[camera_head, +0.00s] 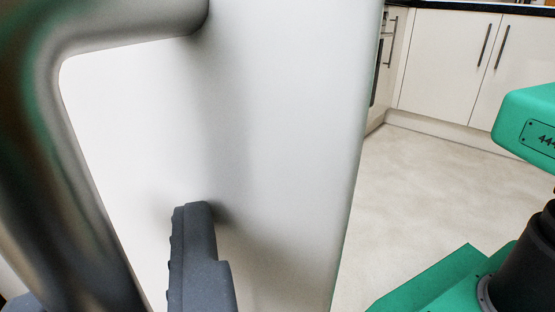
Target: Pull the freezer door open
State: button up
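The white freezer door (270,130) fills the left and middle of the view, very close. Its thick, shiny grey metal handle (60,170) runs down the left side and bends at the top to meet the door. My gripper (105,258) is at the handle's lower part. One dark grey finger stands to the right of the handle, near the door face, with a narrow gap between it and the handle. Only a sliver of the other finger shows at the bottom left corner, left of the handle. Whether the door is ajar cannot be told.
Cream cupboards (445,65) with dark bar handles stand at the back right, beside what looks like an oven (384,55). The pale floor (410,190) between them and the freezer door is clear. Green and black parts of my own body show at the right.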

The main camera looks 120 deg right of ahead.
aim_at(156, 111)
jog(key=shift+s+r+p, duration=0.25)
jog(key=shift+r+p, duration=0.1)
jog(key=shift+r, duration=0.55)
jog(key=shift+s+r+p, duration=0.25)
jog(key=shift+r+p, duration=0.1)
jog(key=shift+r, duration=0.55)
jog(key=s+r+p, duration=0.1)
jog(key=s+p, duration=0.1)
jog(key=s, duration=1.3)
jog(key=shift+a+r, duration=0.15)
jog(key=shift+a, duration=0.2)
